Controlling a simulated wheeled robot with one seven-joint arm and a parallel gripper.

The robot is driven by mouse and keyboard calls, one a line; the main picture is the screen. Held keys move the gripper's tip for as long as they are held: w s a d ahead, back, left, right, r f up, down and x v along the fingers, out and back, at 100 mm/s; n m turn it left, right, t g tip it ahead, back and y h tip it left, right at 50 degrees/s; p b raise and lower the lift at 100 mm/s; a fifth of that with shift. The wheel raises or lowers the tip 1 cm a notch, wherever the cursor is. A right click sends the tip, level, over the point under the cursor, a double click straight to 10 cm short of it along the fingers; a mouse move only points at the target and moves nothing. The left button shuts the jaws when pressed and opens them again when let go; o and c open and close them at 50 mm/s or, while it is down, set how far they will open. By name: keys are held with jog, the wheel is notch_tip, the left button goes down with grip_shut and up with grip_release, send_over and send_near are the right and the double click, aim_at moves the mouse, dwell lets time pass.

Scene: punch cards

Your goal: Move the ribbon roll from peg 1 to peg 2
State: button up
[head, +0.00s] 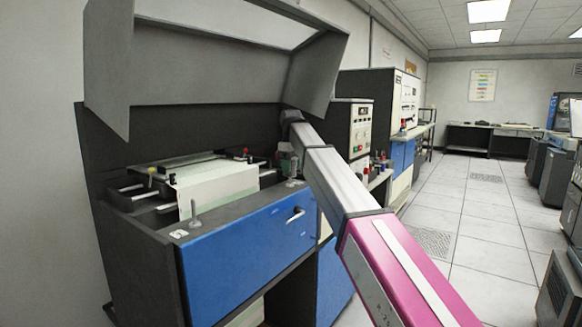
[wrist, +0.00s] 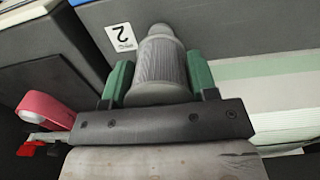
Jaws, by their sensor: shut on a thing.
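My gripper (wrist: 160,75) has green fingers, shut on the sides of a grey ribbed roll (wrist: 160,62), which I take as the ribbon roll. A white label with "2" (wrist: 121,37) lies on the dark surface beside the roll's far end. A bare peg (head: 194,213) stands at the left front corner beside another label (head: 178,234). I cannot tell whether the roll touches a peg.
The blue-fronted machine (head: 250,240) has a raised grey lid (head: 225,75) above my arm. A paper stack (head: 215,187) lies between the pegs. A red band-like part (wrist: 45,110) shows left of my gripper. Open tiled floor (head: 460,215) is at the right.

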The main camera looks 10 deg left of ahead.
jog(key=shift+f, duration=1.45)
dwell(0.8)
jog(key=o, duration=1.2)
jog(key=shift+o, duration=0.2)
